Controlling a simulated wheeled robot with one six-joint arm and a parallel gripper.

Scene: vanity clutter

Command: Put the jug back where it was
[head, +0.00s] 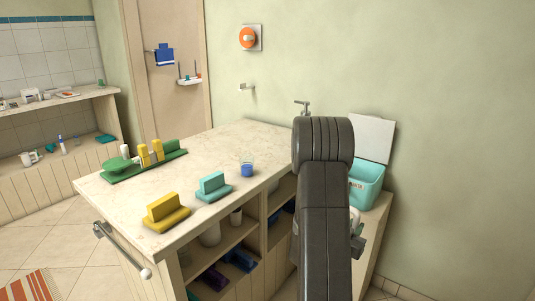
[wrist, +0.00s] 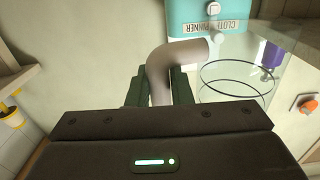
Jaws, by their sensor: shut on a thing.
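In the wrist view my gripper (wrist: 159,88) is shut on a pale, curved handle. The handle appears to belong to the jug (wrist: 158,70). To the right of the handle are thin, round outlines like a clear rim; I cannot tell for sure that they are the jug's body. In the head view my gripper (head: 357,242) is mostly hidden by my arm, low at the right end of the vanity counter. A small whitish thing shows just above it; I cannot tell if it is part of the jug.
A teal bin (head: 367,188) with its lid up stands beyond my arm. On the vanity counter (head: 135,200) are a yellow block (head: 166,213), a teal block (head: 213,187), a cup with blue contents (head: 247,168) and a green tray (head: 120,177). Shelves below hold several items.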

